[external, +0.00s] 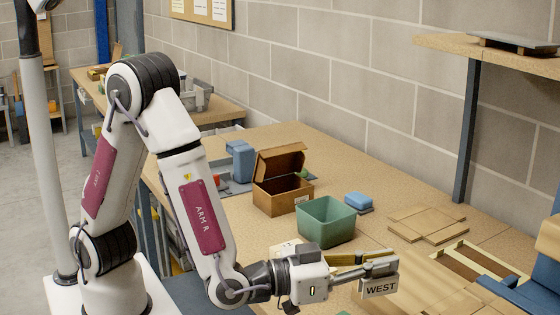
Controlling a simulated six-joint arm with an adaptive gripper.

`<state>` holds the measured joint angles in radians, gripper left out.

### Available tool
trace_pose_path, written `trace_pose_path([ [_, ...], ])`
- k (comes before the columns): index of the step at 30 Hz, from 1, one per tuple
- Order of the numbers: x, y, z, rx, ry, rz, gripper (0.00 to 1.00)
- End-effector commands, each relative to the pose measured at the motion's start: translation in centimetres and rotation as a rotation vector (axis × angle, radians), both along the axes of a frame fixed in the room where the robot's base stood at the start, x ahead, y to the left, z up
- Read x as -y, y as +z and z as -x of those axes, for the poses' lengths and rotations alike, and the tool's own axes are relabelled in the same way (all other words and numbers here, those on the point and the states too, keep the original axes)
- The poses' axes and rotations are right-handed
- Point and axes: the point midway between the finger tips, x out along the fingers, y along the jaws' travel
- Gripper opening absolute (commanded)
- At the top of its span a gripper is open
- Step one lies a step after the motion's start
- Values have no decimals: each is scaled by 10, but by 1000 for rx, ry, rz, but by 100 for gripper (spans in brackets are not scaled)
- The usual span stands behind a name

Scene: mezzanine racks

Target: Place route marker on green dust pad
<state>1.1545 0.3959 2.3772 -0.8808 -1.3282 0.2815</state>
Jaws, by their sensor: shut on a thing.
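My gripper (382,267) reaches right over the near part of the bench and is shut on a small pale block marked WEST (380,288), which appears to be the route marker. The marker is held at the fingertips with its lettered face toward the camera. No green dust pad can be made out for certain. A small sliver of green (343,313) shows at the bottom edge of the picture, too cut off to identify. My gripper and forearm hide part of the bench.
An open green bin (325,232) and a brown box with raised lid (283,197) stand behind my gripper. A blue block (358,201) sits to the bin's right. Flat cardboard pieces (427,222) lie farther right. A shelf post (467,130) rises at the back right.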

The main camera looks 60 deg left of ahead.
Motion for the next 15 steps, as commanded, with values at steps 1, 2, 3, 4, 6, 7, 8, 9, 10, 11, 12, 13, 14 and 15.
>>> trace_pose_path([
  [1,0,-1,5,-1,14,-1,0],
  [2,-1,-1,7,-1,28,-1,0],
  [3,-4,-2,8,-1,48,0,0],
  [4,-6,-2,10,0,63,0,0],
  [6,-15,-4,10,-1,106,-1,0],
  [7,-19,-4,10,-1,125,-1,0],
  [8,-24,-5,8,0,148,-1,0],
  [9,-31,-6,7,-1,175,-1,0],
  [10,-36,-7,6,-1,193,-2,0],
  [11,-40,-8,5,-1,212,-1,0],
  [12,-45,-9,4,0,233,-1,0],
  [13,-49,-9,4,-1,248,-2,0],
  [14,-52,-10,4,-1,260,-2,0],
  [15,-56,-11,3,-1,276,-2,0],
])
